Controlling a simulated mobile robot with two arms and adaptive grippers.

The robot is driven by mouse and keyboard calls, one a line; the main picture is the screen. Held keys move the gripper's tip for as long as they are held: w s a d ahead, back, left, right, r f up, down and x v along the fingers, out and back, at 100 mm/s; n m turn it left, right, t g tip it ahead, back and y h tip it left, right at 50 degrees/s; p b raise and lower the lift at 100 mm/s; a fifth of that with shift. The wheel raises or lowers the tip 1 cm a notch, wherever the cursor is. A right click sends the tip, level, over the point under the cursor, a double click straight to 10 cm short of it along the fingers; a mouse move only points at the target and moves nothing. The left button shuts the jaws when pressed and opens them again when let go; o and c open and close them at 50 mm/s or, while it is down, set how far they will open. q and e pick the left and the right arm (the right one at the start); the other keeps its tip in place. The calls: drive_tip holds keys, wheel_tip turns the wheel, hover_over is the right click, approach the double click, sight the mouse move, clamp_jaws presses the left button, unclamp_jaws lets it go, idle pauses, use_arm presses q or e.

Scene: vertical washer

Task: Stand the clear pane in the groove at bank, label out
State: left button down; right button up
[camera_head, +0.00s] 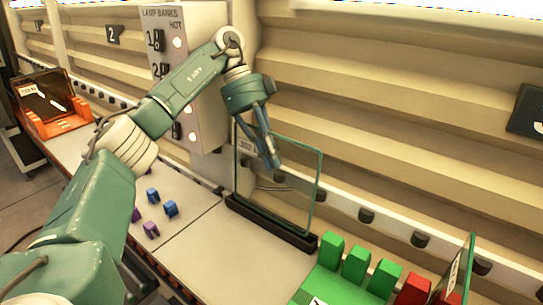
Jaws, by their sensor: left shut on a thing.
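The clear pane (297,185) stands nearly upright in the middle of the head view, with greenish edges. My left gripper (270,155) is shut on its upper left part, fingers pointing down. A small pale label (245,146) shows near the pane's upper left edge, beside the fingers; its text is too small to read. The pane's lower edge is at the long black grooved holder (272,223) on the bench. I cannot tell how deep it sits in the groove. My right gripper is not in view.
The lamp banks box (185,75) stands behind my left arm. Green blocks (355,265), red blocks (413,290) and another labelled pane (458,272) are at the lower right. Small blue and purple pieces (170,208) lie on the pale bench (205,245). An orange rack (65,122) is far left.

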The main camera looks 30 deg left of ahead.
use_arm(q)
drive_tip(key=shift+s+f+b, duration=0.1)
drive_tip(key=shift+f+b, duration=0.35)
drive_tip(key=shift+f, duration=0.5)
idle(1.1)
